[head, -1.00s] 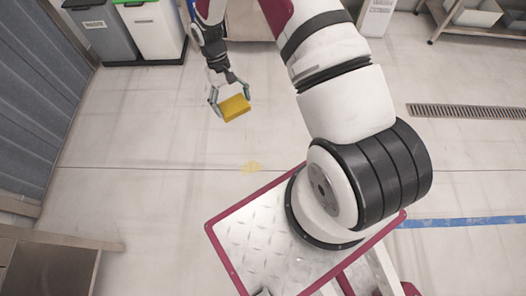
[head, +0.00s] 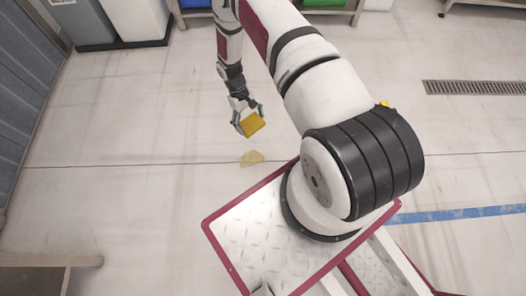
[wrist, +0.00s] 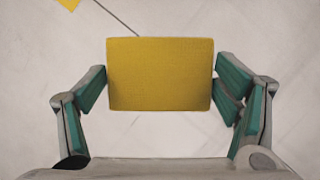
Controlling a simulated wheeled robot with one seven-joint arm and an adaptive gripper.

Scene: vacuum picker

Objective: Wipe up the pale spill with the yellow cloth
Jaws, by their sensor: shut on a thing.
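The yellow cloth (head: 254,126) is a folded block held in my gripper (head: 247,118). In the wrist view the cloth (wrist: 160,75) sits between the two green-padded fingers of my gripper (wrist: 160,88), which are shut on its sides. The pale yellowish spill (head: 251,159) is a small patch on the floor by a dark seam. In the head view it lies just below the cloth, with bare floor showing between them. A yellow patch (wrist: 69,3) at the wrist view's top left edge may be the spill; I cannot be sure.
Grey and white bins (head: 137,20) stand at the upper left. A wooden-edged bench (head: 45,260) is at the lower left. A floor drain (head: 475,87) and blue tape (head: 460,214) lie to the right. The floor around the spill is clear.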

